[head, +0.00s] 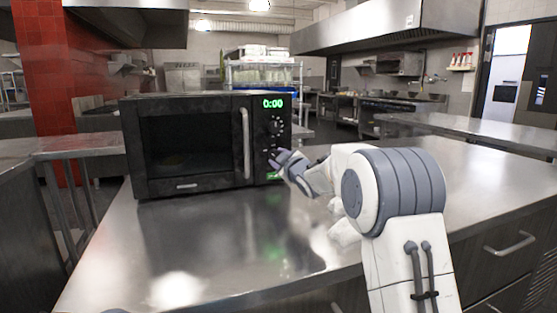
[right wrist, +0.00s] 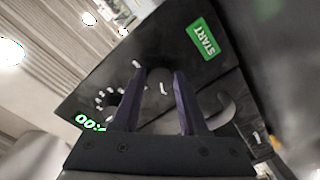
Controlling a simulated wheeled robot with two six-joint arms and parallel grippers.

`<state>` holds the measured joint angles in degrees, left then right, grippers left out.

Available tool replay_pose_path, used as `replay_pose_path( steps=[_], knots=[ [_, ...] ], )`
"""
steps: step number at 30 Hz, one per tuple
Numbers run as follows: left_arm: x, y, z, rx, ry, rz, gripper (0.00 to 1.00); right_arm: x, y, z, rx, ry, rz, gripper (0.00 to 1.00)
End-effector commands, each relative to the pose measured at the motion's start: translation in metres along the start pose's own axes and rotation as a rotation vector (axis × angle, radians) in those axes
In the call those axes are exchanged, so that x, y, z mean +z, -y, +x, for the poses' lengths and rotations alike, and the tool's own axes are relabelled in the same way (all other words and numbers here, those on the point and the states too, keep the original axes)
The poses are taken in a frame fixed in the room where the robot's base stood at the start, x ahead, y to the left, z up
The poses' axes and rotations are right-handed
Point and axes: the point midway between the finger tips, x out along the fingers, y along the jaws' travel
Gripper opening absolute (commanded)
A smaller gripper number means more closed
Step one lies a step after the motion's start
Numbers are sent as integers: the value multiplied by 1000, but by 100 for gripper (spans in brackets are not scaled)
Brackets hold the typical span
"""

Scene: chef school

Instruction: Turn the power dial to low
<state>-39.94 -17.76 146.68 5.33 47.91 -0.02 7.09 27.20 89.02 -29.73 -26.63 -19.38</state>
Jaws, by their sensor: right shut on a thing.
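A black microwave (head: 187,144) stands on the steel counter, its door closed and its green display (head: 273,103) reading 0:00. Its control panel has an upper dial (head: 275,127) ringed with white marks, also in the right wrist view (right wrist: 110,104), and a lower dial (right wrist: 157,78). A green START button (right wrist: 203,40) is beyond the lower dial. My right gripper (head: 279,158) is at the lower dial; in the wrist view its fingers (right wrist: 163,78) are on either side of it, shut on it. The fingers partly hide the dial, so its setting is unclear.
The microwave's vertical door handle (head: 246,143) is just left of the dials. The steel counter (head: 230,240) is bare in front of the microwave and to the right. A red tiled pillar (head: 50,80) stands behind at left.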

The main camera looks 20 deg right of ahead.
Motion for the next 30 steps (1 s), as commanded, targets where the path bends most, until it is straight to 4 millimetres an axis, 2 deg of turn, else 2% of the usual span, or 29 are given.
replay_pose_path(
  steps=[4, 5, 6, 7, 16, 20, 23, 30],
  knots=[
    [0, 0, 0, 0, 0, 0, 0, -1, 0, 0, -1, -2, -4, 0],
    [0, 0, 0, 0, 0, 0, 0, -1, 0, 0, -1, -2, -4, 50],
    [0, 0, 0, 0, 0, 0, 0, -1, 0, 0, -1, -2, -3, 66],
    [0, 0, 0, 0, 0, 0, 0, -1, 0, 0, -1, -2, -3, 72],
    [0, 0, 0, 0, 0, 0, 0, 0, 0, -1, 0, -1, -1, 72],
    [0, 0, 1, 0, 0, 0, 0, 0, -1, -8, 1, -2, -1, 72],
    [0, 0, 2, 0, 0, 0, 0, 0, -1, -22, 1, 0, -2, 72],
    [0, 0, 3, 0, 0, 0, 0, 0, -1, -69, 1, 0, -2, 72]
  ],
)
